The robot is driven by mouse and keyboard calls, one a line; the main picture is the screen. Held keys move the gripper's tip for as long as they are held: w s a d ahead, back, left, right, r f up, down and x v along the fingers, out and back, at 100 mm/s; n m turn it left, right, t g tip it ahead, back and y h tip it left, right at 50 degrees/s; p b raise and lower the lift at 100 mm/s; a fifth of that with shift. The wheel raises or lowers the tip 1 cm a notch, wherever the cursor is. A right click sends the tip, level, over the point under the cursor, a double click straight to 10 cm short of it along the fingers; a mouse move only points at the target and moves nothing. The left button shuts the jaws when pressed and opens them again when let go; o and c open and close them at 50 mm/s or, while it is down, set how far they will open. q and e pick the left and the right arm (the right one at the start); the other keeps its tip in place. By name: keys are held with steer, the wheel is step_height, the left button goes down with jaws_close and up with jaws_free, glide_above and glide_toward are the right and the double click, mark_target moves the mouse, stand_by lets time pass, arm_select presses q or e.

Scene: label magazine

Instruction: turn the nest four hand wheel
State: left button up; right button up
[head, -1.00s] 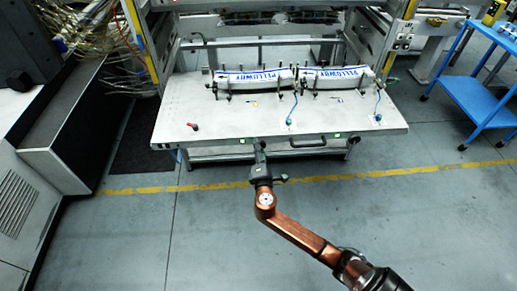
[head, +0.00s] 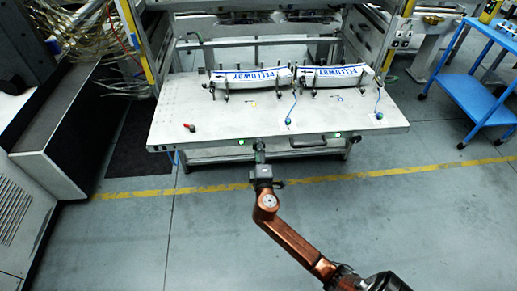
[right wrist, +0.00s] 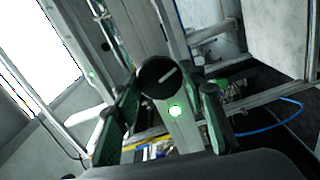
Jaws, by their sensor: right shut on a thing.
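A black round knob, the hand wheel (right wrist: 160,76), with a white line across its face shows in the right wrist view. My right gripper (right wrist: 167,84) has its green-and-black fingers on either side of it and is shut on it. In the head view my right gripper (head: 260,153) is at the front edge of the pale bench (head: 210,120), left of its middle; the wheel is hidden there. I cannot read a nest number. My left gripper is in neither view now.
Two white strips with blue lettering (head: 250,75) (head: 335,75) lie in holders at the back of the bench. A red-tipped piece (head: 190,127) lies at its left. A blue cart (head: 480,95) stands at the right. The floor in front is clear.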

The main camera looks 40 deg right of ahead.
steer(key=shift+f, duration=0.1)
steer(key=o, duration=1.2)
steer(key=shift+c, duration=0.2)
steer(key=v, duration=1.2)
